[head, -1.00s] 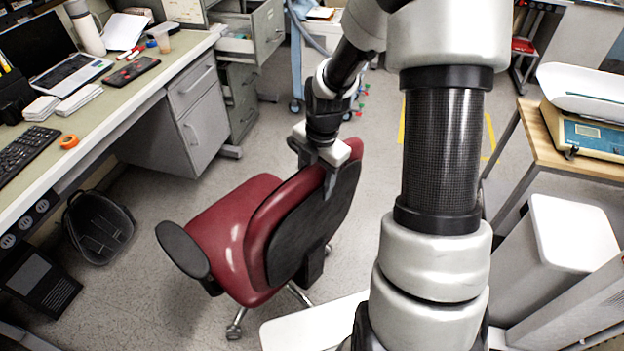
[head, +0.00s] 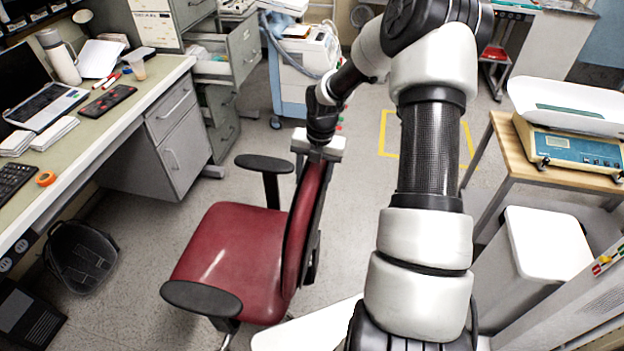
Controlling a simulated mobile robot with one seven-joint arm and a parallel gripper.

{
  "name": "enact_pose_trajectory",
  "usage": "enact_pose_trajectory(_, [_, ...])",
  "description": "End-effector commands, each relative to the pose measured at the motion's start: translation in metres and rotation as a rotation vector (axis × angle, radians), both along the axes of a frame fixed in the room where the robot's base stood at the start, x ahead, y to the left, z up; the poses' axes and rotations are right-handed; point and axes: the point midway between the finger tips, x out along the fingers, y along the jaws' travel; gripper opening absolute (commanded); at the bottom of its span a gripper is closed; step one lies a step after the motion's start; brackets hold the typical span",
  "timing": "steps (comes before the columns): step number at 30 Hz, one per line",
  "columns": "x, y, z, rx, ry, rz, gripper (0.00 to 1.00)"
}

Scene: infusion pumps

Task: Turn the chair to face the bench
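The red chair (head: 232,250) stands on the floor in the middle of the head view. Its seat points left, toward the bench (head: 118,108), with open floor between them. Its backrest (head: 306,215) is on the right side, seen nearly edge-on. One black armrest (head: 264,164) is at the far side and the other (head: 201,298) at the near side. My gripper (head: 317,158) is at the top edge of the backrest, with its fingers astride that edge and closed on it; the fingertips are largely hidden. The chair's base is mostly hidden under the seat.
Grey drawers (head: 232,62) with one pulled out stand at the back. A wheeled blue-white cart (head: 300,72) is behind my gripper. A scale on a wooden table (head: 500,140) and a white-lidded bin (head: 548,245) are at right.

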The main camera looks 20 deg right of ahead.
Motion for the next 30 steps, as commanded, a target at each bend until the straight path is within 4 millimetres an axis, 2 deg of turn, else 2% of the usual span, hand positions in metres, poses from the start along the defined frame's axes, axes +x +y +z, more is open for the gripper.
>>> enact_pose_trajectory(8, [0.002,-0.002,0.001,-0.004,-0.005,0.002,0.11])
enact_pose_trajectory(9, [0.002,-0.002,0.001,-0.004,-0.005,0.002,0.55])
enact_pose_trajectory(12, [0.001,-0.001,0.001,-0.003,-0.004,0.001,0.70])
enact_pose_trajectory(23, [0.001,-0.001,0.004,-0.002,-0.002,0.000,0.70])
enact_pose_trajectory(26, [0.000,-0.002,0.016,-0.002,-0.005,-0.002,0.70])
enact_pose_trajectory(30, [-0.001,-0.006,0.045,-0.003,-0.006,-0.003,0.70])
